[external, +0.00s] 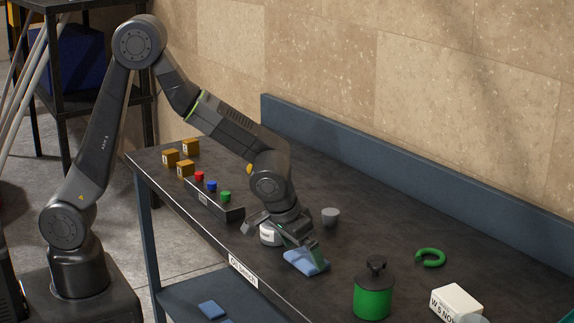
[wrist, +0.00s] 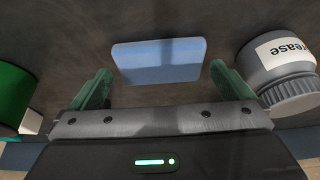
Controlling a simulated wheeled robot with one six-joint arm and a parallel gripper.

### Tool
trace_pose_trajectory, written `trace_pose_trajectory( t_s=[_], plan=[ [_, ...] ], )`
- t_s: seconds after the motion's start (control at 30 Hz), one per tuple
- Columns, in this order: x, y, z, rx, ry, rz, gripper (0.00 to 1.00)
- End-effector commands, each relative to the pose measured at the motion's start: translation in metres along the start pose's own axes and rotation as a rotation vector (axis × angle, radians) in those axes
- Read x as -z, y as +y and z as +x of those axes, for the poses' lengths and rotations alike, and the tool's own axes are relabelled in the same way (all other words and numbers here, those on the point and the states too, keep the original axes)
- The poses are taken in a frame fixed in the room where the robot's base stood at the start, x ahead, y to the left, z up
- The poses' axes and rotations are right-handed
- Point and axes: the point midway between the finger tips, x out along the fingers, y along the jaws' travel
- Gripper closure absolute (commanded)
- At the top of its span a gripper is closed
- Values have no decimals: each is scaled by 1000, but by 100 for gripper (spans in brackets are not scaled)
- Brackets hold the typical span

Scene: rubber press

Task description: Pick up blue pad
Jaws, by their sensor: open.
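The blue pad (external: 306,261) lies flat on the dark bench top near its front edge. In the wrist view the blue pad (wrist: 158,61) is just beyond the fingertips, roughly centred between them. My gripper (wrist: 160,78) is open, with green-tipped fingers on either side and nothing held. In the external view my gripper (external: 280,240) is low over the bench, with one finger close to the pad. I cannot tell whether that finger touches it.
A white-labelled grease jar (wrist: 278,62) stands close to the right finger in the wrist view. A green cylinder (external: 372,295), a grey cup (external: 330,216), a green ring (external: 431,257) and a white box (external: 456,303) stand nearby. Another blue pad (external: 211,310) lies on the lower shelf.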

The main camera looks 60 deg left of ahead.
Motion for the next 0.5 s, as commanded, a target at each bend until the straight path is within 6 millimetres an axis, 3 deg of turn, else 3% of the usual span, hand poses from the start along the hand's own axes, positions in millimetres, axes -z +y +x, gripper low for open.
trace_pose_trajectory(
  t_s=[0.13,0.4,0.5],
  plan=[
    [0,0,13,0,0,-1,0],
    [1,0,15,-2,2,-1,0],
    [0,0,15,-1,1,-1,18]
  ],
)
